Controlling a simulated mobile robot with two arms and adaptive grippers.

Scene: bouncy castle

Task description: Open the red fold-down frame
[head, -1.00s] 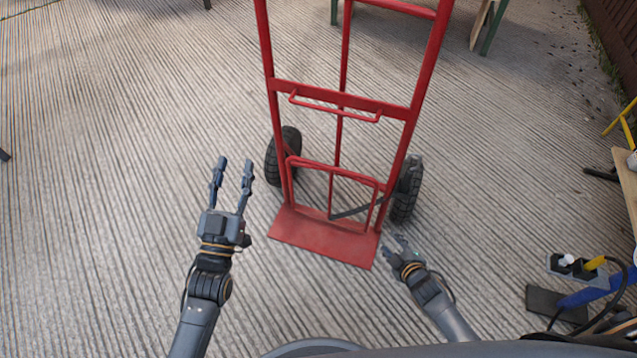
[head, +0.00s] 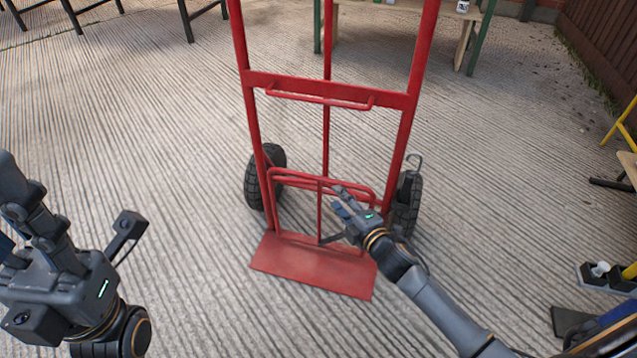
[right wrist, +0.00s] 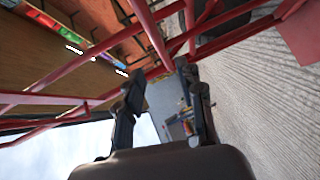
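The red fold-down frame (head: 300,183) is a tube loop at the bottom of a red hand truck (head: 390,101). It stands close to upright above the red toe plate (head: 312,268). My right gripper (head: 343,196) is at the right part of the frame, near its top bar, and covers some of it. In the right wrist view its two fingers (right wrist: 163,88) are apart, with red bars beyond them; I cannot tell if it touches the frame. My left gripper (head: 78,205) is large at the lower left, fingers spread and empty, away from the truck.
Black wheels (head: 407,203) stand on both sides of the truck. A wooden bench with green legs (head: 470,35) is behind it. At the right edge are a yellow frame (head: 622,125) and several small things. The ribbed concrete floor (head: 170,170) is clear on the left.

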